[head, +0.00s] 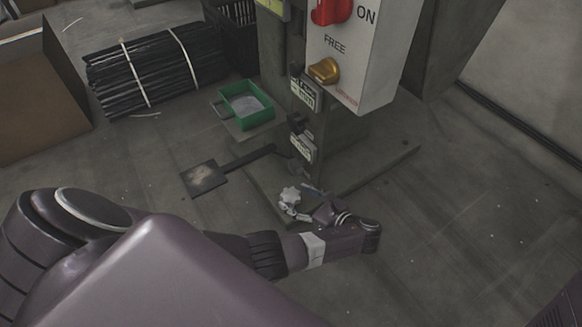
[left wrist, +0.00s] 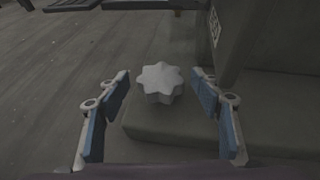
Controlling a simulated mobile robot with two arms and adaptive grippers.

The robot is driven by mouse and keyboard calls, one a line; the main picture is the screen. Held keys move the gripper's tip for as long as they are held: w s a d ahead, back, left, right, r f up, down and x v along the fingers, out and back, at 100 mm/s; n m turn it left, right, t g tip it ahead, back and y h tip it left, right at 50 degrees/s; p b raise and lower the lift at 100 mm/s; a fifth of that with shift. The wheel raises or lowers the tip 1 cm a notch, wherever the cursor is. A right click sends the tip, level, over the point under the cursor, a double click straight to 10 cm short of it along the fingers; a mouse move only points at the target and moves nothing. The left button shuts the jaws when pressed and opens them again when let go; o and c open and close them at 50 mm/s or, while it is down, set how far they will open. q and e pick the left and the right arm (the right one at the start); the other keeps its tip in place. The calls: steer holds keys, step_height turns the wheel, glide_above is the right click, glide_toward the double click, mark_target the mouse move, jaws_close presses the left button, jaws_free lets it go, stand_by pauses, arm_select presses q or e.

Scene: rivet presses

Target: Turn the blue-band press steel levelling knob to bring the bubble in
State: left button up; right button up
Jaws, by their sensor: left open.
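The levelling knob (head: 290,195) is a pale grey, star-shaped knob low at the front corner of the press base (head: 355,180). It also shows in the left wrist view (left wrist: 160,82), between my two fingers and a little beyond them. My left gripper (head: 302,202) is open at the knob, with blue-padded fingers (left wrist: 160,98) on either side; gaps show between pads and knob. The press column (head: 345,140) rises behind the knob. I see no blue band on it, and no bubble level that I can make out. My right gripper is not in view.
A white control box (head: 360,50) with a red switch and yellow knob hangs on the press. A pedal plate (head: 205,178) and green tray (head: 246,104) are left of the column. Bundled black rods (head: 155,72) and a cardboard box (head: 35,95) lie further left. Floor at right is clear.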

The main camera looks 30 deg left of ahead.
arm_select(q)
steer(key=v, duration=0.9)
steer(key=shift+a, duration=0.1)
